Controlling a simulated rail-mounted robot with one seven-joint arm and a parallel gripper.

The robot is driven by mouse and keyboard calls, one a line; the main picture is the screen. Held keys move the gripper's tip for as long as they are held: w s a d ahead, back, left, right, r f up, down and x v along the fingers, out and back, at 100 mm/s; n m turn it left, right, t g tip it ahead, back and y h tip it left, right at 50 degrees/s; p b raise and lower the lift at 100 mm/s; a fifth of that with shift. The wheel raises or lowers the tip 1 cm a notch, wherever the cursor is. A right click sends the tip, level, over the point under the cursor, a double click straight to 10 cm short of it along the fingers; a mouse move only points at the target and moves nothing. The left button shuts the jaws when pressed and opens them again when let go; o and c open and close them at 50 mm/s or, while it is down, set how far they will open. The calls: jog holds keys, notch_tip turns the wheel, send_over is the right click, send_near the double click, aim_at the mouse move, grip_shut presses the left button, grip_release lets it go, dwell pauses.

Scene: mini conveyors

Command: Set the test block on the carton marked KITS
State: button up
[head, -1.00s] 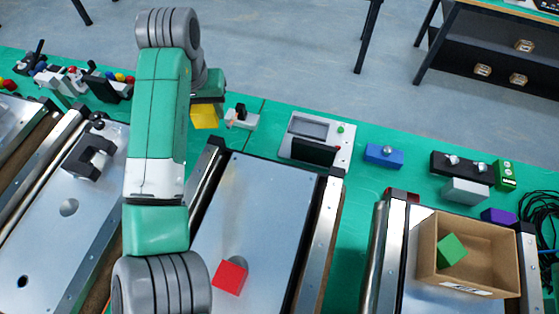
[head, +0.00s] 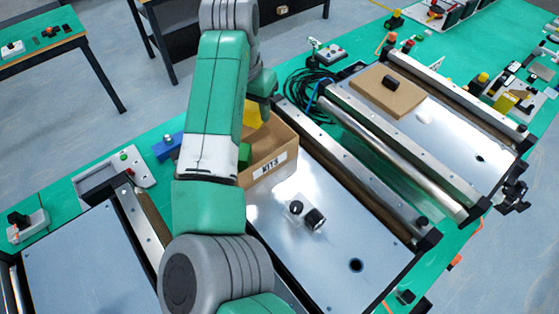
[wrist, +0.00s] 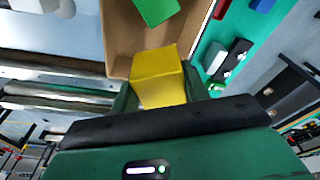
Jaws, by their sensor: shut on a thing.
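My gripper (wrist: 162,97) is shut on a yellow block (wrist: 157,72), which also shows in the head view (head: 253,114), partly behind my arm. The open brown carton marked KITS (head: 279,163) sits on the middle conveyor; its label faces the camera. A green block (head: 244,155) is inside it, mostly hidden by my arm. In the wrist view the yellow block overlaps the carton (wrist: 124,42), with the green block (wrist: 154,10) beyond it. The yellow block appears to be at or above the carton's opening; its exact height I cannot tell.
A flat brown box (head: 385,92) with a black piece on top (head: 391,82) lies on the right conveyor. Small dark and clear parts (head: 308,215) lie on the plate in front of the carton. Black cables (head: 307,92) are coiled behind. The left conveyor plate (head: 85,265) looks clear.

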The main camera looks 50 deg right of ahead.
aim_at(269, 146)
jog(key=shift+m, duration=0.3)
jog(key=f, duration=0.3)
jog(key=s+d+f+b, duration=0.1)
jog(key=f, duration=0.2)
jog(key=s+d+f, duration=0.1)
jog(key=f, duration=0.3)
jog(key=shift+f, duration=0.1)
jog(key=o, duration=1)
jog(key=shift+o, duration=0.2)
jog(key=shift+b, duration=0.3)
jog(key=r, duration=0.4)
jog(key=a+r+p, duration=0.1)
jog(key=r, duration=0.7)
jog(key=shift+s+a+p, duration=0.15)
jog(key=shift+a+p, duration=0.2)
jog(key=shift+p, duration=0.05)
